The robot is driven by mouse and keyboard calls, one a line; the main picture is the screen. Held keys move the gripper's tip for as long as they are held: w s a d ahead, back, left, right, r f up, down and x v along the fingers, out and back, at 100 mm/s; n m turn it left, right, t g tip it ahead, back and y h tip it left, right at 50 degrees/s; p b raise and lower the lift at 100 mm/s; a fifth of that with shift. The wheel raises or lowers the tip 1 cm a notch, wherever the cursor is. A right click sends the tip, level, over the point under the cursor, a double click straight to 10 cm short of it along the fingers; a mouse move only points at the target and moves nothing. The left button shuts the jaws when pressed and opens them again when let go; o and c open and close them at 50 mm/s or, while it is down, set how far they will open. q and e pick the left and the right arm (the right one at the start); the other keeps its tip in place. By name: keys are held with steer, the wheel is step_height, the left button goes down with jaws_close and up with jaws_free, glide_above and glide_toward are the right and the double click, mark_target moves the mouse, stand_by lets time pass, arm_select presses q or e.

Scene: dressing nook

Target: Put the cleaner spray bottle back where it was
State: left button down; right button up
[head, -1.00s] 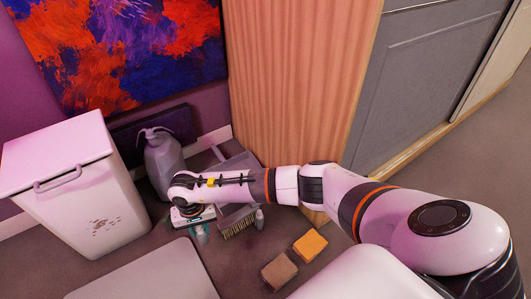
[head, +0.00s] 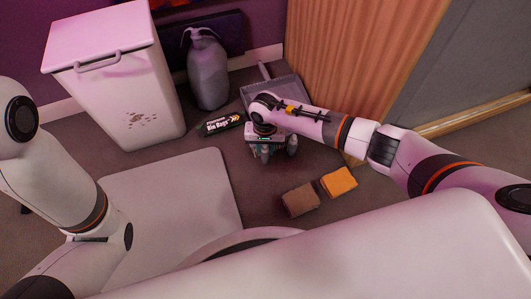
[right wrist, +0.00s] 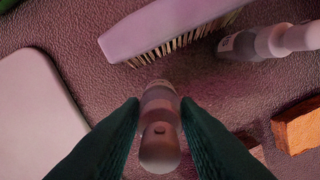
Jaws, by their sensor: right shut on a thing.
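My right gripper (head: 266,147) is low over the floor beside the dustpan. In the right wrist view its two dark fingers (right wrist: 160,125) are shut on a small pale bottle (right wrist: 160,140), seen from above, which I take to be the cleaner spray bottle; it also shows in the head view (head: 265,155). I cannot tell whether its base touches the floor. A second, similar bottle (right wrist: 262,42) stands near it, just right of it in the head view (head: 292,145). My left arm is at the left of the head view; its gripper is out of the picture.
A brush (right wrist: 165,30) lies close beyond the held bottle. Brown (head: 299,200) and orange (head: 339,181) sponges lie in front; a pale mat (head: 170,190) is left.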

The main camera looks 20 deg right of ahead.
step_height(320, 180, down, 2)
steer(key=shift+f+b, duration=0.15)
steer(key=shift+b, duration=0.3)
steer(key=shift+f, duration=0.2)
steer(key=shift+r, duration=0.15)
steer(key=shift+f, duration=0.25)
steer(key=o, duration=1)
steer(key=shift+c, duration=0.2)
steer(key=shift+r, duration=0.15)
